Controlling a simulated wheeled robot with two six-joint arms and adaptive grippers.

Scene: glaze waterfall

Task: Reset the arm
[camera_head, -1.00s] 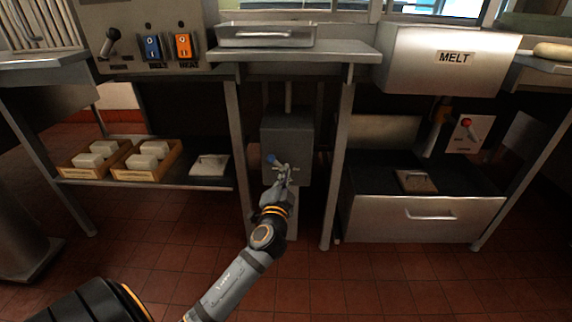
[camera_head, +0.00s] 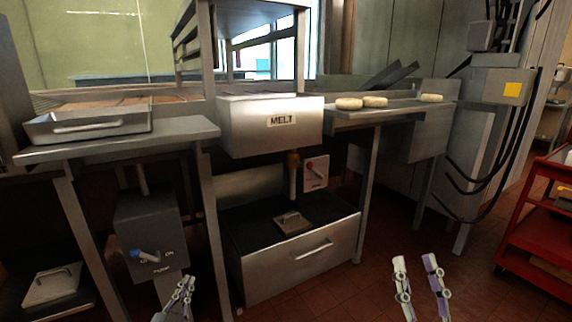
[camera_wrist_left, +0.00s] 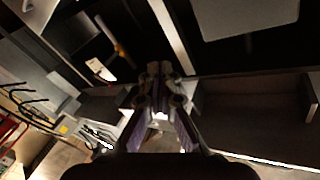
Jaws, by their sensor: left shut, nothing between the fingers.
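My left gripper (camera_head: 184,287) is low in the head view, in front of the lower right of the grey pump box (camera_head: 147,222). Its fingers are together and hold nothing; the gripper also shows in the left wrist view (camera_wrist_left: 160,75). The box carries a lever with a blue knob (camera_head: 136,254), next to the word ON. The gripper is below and to the right of that lever and looks clear of it. My right gripper (camera_head: 416,262) stands at the bottom right, its two fingers apart with only floor visible between them.
A MELT tank (camera_head: 270,126) sits above a steel drawer unit (camera_head: 300,262). A shallow tray (camera_head: 88,122) rests on the left counter. Pale rounds (camera_head: 375,101) lie on the right shelf. A red cart (camera_head: 535,225) stands far right. Open tiled floor lies between drawer unit and cart.

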